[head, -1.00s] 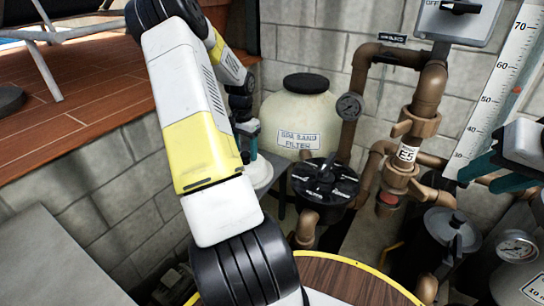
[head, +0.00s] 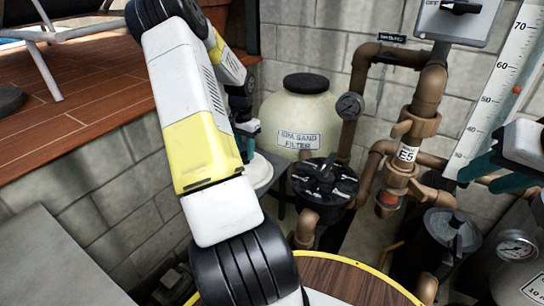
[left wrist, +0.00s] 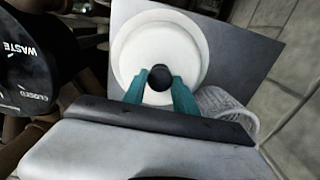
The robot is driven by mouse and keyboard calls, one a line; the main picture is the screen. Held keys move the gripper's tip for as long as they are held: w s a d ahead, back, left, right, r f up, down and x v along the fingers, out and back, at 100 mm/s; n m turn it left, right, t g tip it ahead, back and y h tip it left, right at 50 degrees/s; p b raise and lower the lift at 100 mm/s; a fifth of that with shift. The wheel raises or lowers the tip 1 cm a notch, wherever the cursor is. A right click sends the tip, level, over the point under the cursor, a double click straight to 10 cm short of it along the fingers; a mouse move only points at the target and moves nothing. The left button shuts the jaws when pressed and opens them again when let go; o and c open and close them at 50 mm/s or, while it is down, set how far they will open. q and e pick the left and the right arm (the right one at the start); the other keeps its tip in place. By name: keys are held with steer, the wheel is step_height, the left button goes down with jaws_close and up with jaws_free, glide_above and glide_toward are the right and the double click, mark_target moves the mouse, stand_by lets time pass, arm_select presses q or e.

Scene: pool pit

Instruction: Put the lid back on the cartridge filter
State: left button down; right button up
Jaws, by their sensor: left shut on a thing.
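A round white lid (left wrist: 187,68) with a black knob (left wrist: 160,77) shows in the left wrist view. The teal fingers of my left gripper (left wrist: 160,88) are shut on the knob. In the head view my left gripper (head: 247,140) is partly hidden by my arm, above the white lid (head: 260,174) and left of the sand filter. What lies directly under the lid is hidden, so I cannot tell whether it touches anything. My right gripper (head: 490,176) is at the right edge, with its teal fingers apart and nothing seen between them.
The spa sand filter (head: 302,108) stands by the wall. The black valve (head: 324,182) is close right of the lid. Brown pipes (head: 430,95), a dark canister (head: 452,228) and a gauge (head: 517,246) crowd the right. A grey plate (left wrist: 245,55) lies behind the lid.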

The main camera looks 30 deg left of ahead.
arm_select(q)
steer(key=shift+r, duration=0.2)
steer(key=shift+r, duration=2.3)
